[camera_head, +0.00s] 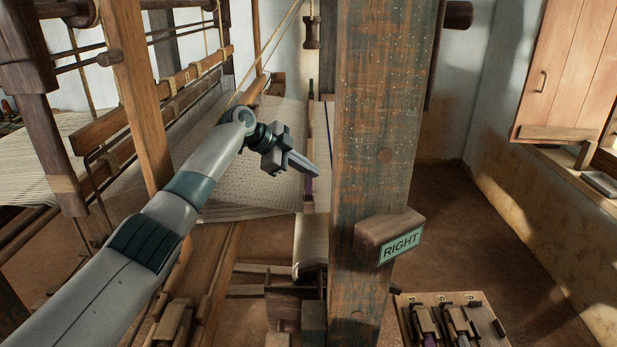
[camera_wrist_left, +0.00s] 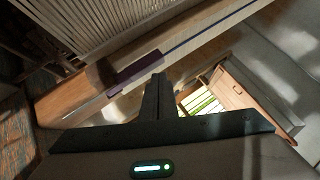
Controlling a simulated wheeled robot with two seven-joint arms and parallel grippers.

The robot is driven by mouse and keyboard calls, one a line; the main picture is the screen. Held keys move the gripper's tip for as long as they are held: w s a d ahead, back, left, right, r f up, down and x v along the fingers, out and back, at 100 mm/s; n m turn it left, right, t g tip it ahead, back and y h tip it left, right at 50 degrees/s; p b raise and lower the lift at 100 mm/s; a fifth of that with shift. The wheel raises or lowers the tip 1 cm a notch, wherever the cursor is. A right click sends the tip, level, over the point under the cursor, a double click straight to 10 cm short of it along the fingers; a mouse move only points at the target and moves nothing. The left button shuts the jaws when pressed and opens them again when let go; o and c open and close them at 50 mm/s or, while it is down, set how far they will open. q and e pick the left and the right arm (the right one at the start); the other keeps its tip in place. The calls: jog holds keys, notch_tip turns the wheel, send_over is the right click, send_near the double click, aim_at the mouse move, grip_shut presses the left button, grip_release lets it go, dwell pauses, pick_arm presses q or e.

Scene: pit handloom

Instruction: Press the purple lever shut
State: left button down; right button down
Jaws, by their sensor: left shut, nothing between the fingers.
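A narrow purple piece, which looks like the purple lever (camera_head: 308,187), shows in the head view just below my left fingertips, beside the big post. In the left wrist view a dark purple bar (camera_wrist_left: 137,68) lies along a pale wooden beam, just beyond and left of the fingers. My left gripper (camera_head: 314,171) is shut and empty, its fingers pointing right and down over the woven cloth. It also shows in the left wrist view (camera_wrist_left: 159,78). I cannot tell whether it touches the purple piece. My right gripper is not in view.
A thick worn post (camera_head: 378,120) stands just right of my left gripper, with a RIGHT sign block (camera_head: 390,236) on it. Woven cloth (camera_head: 235,150) lies behind the arm. A board (camera_head: 480,299) with several handles is at lower right.

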aim_at(309, 182)
pick_arm(q)
jog(key=shift+w+f, duration=0.1)
jog(key=shift+f, duration=0.05)
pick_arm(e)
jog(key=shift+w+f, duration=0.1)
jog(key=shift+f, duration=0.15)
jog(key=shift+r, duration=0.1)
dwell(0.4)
pick_arm(q)
jog(key=shift+s+f, duration=0.15)
jog(key=shift+s, duration=0.65)
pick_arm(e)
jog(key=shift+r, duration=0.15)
